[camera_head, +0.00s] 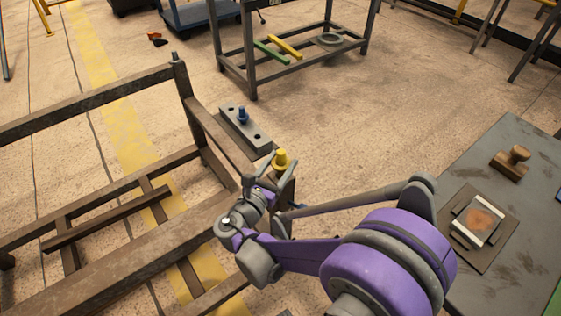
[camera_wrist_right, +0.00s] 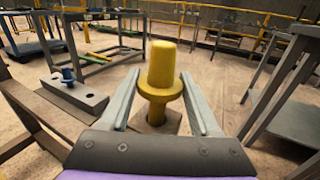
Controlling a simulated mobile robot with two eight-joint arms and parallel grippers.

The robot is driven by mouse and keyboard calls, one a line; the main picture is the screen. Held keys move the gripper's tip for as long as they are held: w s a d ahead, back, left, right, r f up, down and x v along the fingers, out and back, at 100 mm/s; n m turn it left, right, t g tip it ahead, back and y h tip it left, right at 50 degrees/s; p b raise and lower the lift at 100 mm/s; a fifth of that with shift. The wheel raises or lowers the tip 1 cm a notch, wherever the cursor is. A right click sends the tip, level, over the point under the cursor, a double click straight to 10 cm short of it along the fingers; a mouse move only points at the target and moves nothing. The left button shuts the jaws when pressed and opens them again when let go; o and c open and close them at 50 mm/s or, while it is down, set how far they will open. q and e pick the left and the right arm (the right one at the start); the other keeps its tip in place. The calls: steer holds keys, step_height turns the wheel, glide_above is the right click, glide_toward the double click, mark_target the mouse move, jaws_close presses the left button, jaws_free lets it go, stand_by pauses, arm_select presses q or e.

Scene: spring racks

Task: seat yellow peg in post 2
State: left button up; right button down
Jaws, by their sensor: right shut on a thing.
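The yellow peg (camera_head: 281,158) is upright, with a round collar around its middle. My right gripper (camera_head: 276,176) is shut on it; in the wrist view the peg (camera_wrist_right: 162,72) stands between the two grey fingers. Under it in the wrist view is the square brown top of a post (camera_wrist_right: 172,125) of the wooden frame. The peg's lower stem reaches down to this top, but I cannot tell whether it is inside a hole. Another frame post (camera_head: 180,78) stands farther back with a small grey stub on top. My left gripper is not in view.
A grey block (camera_head: 258,143) with holes holds a blue peg (camera_head: 242,114) beside the frame's rail (camera_head: 222,140). A metal rack (camera_head: 248,75) stands behind. The floor between is clear.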

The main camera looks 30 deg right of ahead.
steer(key=shift+f+b, duration=0.45)
steer(key=shift+f, duration=0.2)
steer(key=shift+c, duration=0.2)
jaws_free()
steer(key=shift+a, duration=0.1)
steer(key=v, duration=1)
steer(key=shift+s+a+p, duration=0.2)
steer(key=shift+p, duration=0.1)
steer(key=shift+a+f, duration=0.1)
